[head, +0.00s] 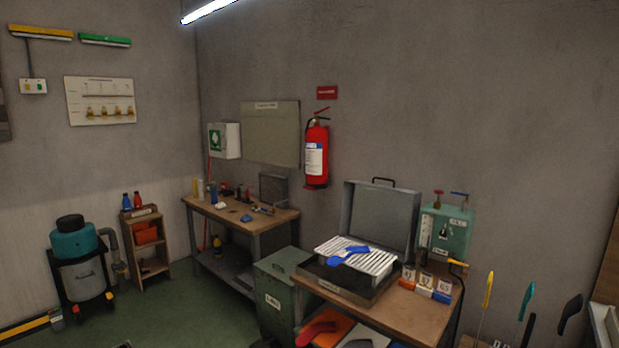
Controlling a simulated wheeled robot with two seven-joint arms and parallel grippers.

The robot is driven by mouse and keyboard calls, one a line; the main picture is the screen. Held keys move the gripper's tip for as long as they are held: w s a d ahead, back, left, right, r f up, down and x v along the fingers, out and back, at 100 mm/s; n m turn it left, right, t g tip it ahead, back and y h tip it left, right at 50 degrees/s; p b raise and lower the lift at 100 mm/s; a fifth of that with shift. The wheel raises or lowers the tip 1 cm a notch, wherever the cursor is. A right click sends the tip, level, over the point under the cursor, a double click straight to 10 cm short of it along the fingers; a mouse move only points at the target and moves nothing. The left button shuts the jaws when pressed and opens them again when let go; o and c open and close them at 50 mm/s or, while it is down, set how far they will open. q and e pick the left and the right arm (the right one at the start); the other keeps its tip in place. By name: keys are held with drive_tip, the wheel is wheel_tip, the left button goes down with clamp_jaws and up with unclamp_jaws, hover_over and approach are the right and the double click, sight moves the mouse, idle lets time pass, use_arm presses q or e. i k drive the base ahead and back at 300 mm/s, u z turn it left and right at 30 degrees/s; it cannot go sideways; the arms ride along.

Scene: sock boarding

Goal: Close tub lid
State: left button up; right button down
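A shallow dark metal tub (336,283) stands on a wooden bench at the lower right of the middle. Its grey lid (381,219) is hinged at the back and stands open, nearly upright, with a dark handle at the top. A white slatted rack (372,263) sits on or in the tub. A blue flat piece (347,255) lies on the rack; whether it is one or two pieces is hard to tell. Neither of my grippers shows in the head view.
A green control box (446,232) with valves stands right of the lid. Numbered blocks (425,284) sit on the bench's (400,312) front right. A green bin (277,287) is left of the bench. Coloured-handled tools (488,290) stand at the right.

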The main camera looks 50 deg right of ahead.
sight(349, 186)
drive_tip(key=i, duration=0.8)
drive_tip(key=z, duration=0.9)
drive_tip(key=i, duration=0.65)
drive_tip(key=z, duration=0.85)
